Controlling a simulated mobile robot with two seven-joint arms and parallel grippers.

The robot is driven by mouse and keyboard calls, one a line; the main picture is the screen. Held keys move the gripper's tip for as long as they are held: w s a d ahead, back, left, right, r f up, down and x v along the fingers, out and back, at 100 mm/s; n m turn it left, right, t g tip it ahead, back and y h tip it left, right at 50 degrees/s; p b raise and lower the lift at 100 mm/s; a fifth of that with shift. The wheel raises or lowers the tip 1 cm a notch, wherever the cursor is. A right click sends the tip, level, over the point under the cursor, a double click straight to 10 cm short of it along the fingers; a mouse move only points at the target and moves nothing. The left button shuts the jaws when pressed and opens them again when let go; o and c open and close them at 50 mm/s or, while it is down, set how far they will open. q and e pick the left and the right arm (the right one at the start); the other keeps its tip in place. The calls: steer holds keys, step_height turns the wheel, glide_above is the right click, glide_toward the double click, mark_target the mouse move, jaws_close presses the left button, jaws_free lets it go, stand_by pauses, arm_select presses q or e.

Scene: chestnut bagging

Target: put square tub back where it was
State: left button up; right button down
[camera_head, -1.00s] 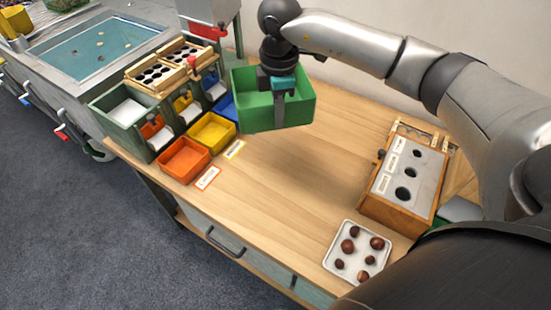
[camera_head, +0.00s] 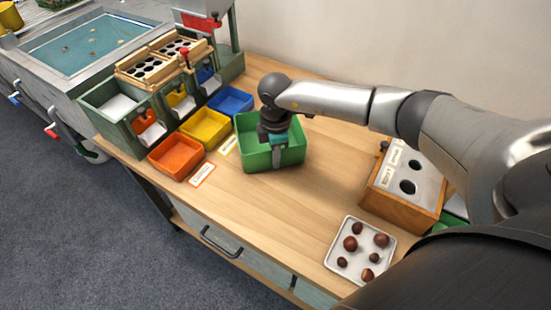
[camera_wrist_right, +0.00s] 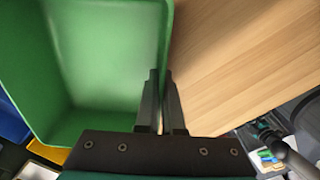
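The square tub is the green open tub (camera_head: 297,155), which stands level and looks empty. It is on or just above the wooden table, right of the blue bin; I cannot tell if its base touches. My right gripper (camera_head: 276,155) is at its front wall, pointing down. In the right wrist view the gripper (camera_wrist_right: 162,85) has its two fingers close together on either side of the wall of the green tub (camera_wrist_right: 105,50). My left gripper is not in view.
Orange (camera_head: 176,156), yellow (camera_head: 206,129) and blue (camera_head: 231,101) bins stand in a row beside the green sorting machine (camera_head: 112,122). A wooden box with holes (camera_head: 410,182) and a white tray (camera_head: 340,245) of chestnuts are at the right. The table's middle is clear.

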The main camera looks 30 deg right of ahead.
steer(key=c, duration=1.5)
jaws_free()
steer(key=shift+f, duration=0.1)
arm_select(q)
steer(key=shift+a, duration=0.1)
arm_select(e)
steer(key=o, duration=0.5)
steer(key=shift+c, duration=0.2)
step_height(320, 180, up, 5)
steer(key=shift+w+r+p, duration=0.1)
steer(key=shift+p, duration=0.75)
step_height(320, 180, up, 6)
steer(key=shift+r+p, duration=0.1)
steer(key=shift+p, duration=0.6)
steer(key=shift+r, duration=0.45)
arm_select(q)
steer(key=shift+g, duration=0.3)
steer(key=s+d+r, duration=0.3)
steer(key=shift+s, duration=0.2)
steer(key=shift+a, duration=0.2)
